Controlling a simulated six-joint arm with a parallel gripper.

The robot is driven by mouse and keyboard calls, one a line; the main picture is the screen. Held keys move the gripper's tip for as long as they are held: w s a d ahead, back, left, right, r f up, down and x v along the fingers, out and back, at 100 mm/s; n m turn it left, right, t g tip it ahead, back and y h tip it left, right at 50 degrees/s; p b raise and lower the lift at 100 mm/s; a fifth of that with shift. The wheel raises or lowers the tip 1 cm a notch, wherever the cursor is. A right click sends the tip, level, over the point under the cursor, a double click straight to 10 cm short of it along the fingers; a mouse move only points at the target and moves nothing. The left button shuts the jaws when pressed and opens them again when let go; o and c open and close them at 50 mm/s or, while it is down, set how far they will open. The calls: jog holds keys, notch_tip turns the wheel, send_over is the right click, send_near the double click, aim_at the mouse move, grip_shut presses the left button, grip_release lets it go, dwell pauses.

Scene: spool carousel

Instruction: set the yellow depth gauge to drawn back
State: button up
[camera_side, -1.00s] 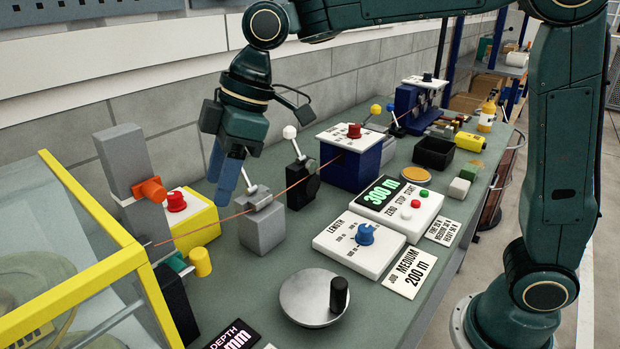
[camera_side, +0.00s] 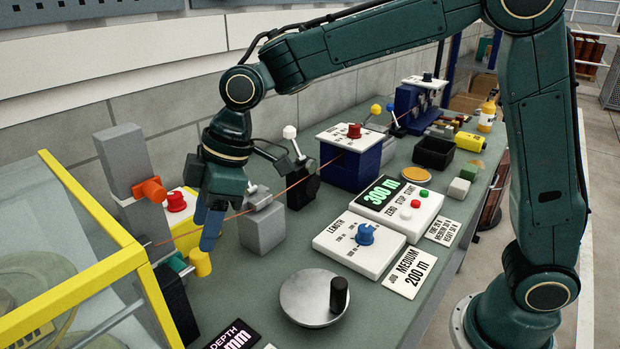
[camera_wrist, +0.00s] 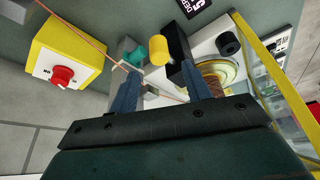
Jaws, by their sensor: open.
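The yellow depth gauge appears as a yellow cylinder (camera_side: 200,263) beside a teal-green part, near the corner of the yellow-framed enclosure. In the wrist view the yellow cylinder (camera_wrist: 156,51) lies just beyond the gap between my fingertips. My gripper (camera_side: 205,228) is open with its blue fingers pointing down, just above and beside the cylinder. The wrist view shows the fingers of my gripper (camera_wrist: 160,72) spread apart with nothing held between them. Whether a finger touches the cylinder I cannot tell. A black DEPTH display (camera_side: 232,336) is partly cut off at the bottom edge.
A thin copper-coloured strand (camera_side: 222,222) runs past my fingers. The yellow box with a red knob (camera_wrist: 68,62), the grey block (camera_side: 262,228) and the yellow enclosure frame (camera_side: 95,210) stand close around my gripper. A round metal crank disc (camera_side: 300,302) lies in front.

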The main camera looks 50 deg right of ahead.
aim_at(198, 251)
jog(key=shift+x, duration=3.25)
jog(key=shift+d, duration=0.1)
grip_shut()
